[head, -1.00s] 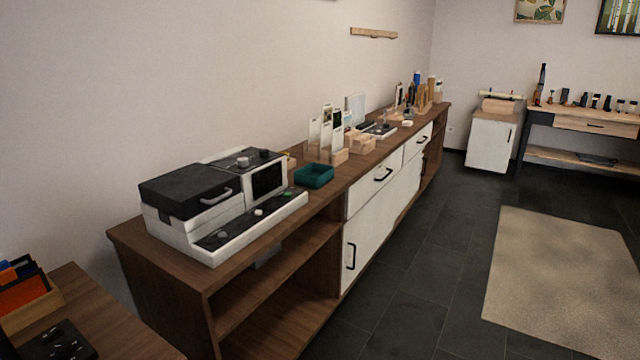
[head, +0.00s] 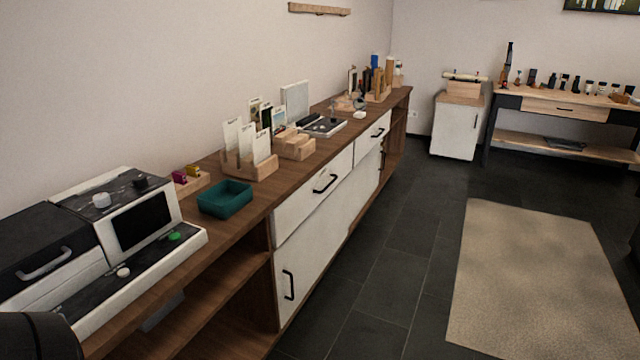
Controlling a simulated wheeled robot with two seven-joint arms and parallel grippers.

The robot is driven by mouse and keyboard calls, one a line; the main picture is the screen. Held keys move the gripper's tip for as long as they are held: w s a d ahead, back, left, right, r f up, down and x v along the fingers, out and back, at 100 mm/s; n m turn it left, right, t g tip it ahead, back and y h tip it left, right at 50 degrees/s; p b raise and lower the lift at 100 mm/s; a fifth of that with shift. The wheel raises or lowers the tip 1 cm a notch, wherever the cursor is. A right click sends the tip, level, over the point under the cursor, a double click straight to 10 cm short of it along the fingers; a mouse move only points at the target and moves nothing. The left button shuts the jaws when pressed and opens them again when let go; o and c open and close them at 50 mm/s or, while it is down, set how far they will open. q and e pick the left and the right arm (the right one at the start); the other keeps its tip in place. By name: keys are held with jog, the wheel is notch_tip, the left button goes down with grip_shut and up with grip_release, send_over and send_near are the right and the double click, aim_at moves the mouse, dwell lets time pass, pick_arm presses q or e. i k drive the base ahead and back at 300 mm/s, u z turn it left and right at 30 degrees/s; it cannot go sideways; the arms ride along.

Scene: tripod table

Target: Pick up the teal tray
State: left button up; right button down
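The teal tray (head: 225,199) is a small, open, shallow box on the wooden top of the long sideboard, near its front edge. It looks empty and stands just right of the black-and-white machine. Neither of my grippers shows in the head view. A dark rounded part, probably of my own arm, is at the bottom left corner.
The black-and-white machine (head: 110,233) stands left of the tray. A wooden card holder (head: 250,165) is behind it, with a small wooden block holder (head: 190,184) at its back left. The long sideboard (head: 307,212) has open shelves below. Dark floor and a beige rug (head: 540,275) lie clear to the right.

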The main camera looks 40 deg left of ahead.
aim_at(226, 198)
jog(key=u, duration=0.15)
jog(key=i, duration=1.35)
jog(key=u, duration=0.75)
